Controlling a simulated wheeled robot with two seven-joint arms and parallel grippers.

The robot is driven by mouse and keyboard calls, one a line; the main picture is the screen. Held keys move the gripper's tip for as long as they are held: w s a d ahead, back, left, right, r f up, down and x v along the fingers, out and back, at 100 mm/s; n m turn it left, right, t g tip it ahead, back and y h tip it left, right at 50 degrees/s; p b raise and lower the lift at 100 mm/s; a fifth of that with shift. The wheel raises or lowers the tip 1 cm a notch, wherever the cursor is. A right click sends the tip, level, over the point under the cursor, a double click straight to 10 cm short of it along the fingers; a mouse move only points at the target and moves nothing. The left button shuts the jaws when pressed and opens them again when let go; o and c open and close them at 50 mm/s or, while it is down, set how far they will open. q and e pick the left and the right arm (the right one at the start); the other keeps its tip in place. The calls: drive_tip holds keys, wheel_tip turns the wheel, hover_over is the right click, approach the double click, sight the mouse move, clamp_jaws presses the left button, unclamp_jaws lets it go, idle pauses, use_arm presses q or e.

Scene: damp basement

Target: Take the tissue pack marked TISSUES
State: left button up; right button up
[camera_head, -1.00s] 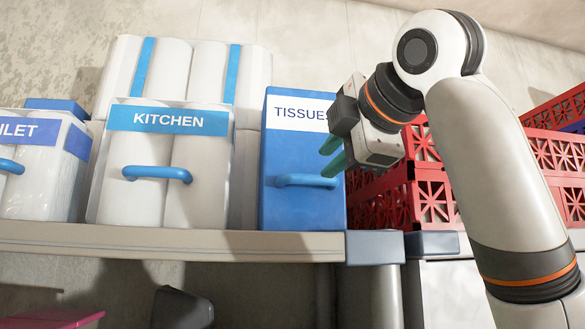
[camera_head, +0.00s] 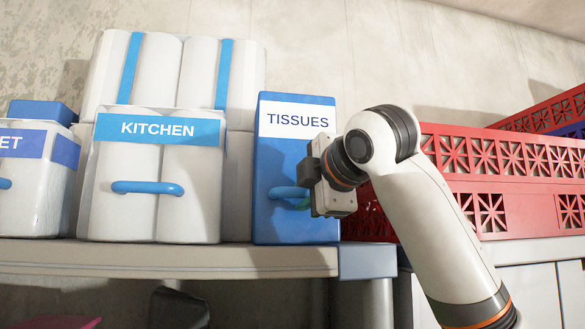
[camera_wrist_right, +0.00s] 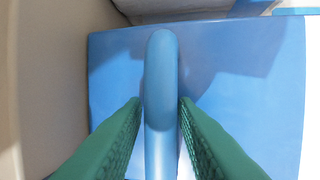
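The tissue pack (camera_head: 279,152) is a blue box with a white label reading TISSUES and a blue front handle (camera_head: 289,193). It stands upright at the right end of the shelf. My right gripper (camera_head: 305,199) is at the handle, its body covering the pack's right part in the head view. In the right wrist view the handle (camera_wrist_right: 161,95) runs between my two green fingers (camera_wrist_right: 160,105), with narrow gaps showing on both sides, so the fingers look open around it. The pack's front (camera_wrist_right: 240,75) fills most of that view. My left gripper is not in view.
The KITCHEN roll pack (camera_head: 157,185) stands close on the left, with another white pack (camera_head: 34,185) beyond it. More white rolls (camera_head: 190,70) are stacked behind. Red crates (camera_head: 520,215) are to the right. The shelf edge (camera_head: 170,258) runs below the packs.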

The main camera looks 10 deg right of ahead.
drive_tip(key=shift+s, duration=0.1)
clamp_jaws()
drive_tip(key=shift+r, duration=0.1)
drive_tip(key=shift+r, duration=0.1)
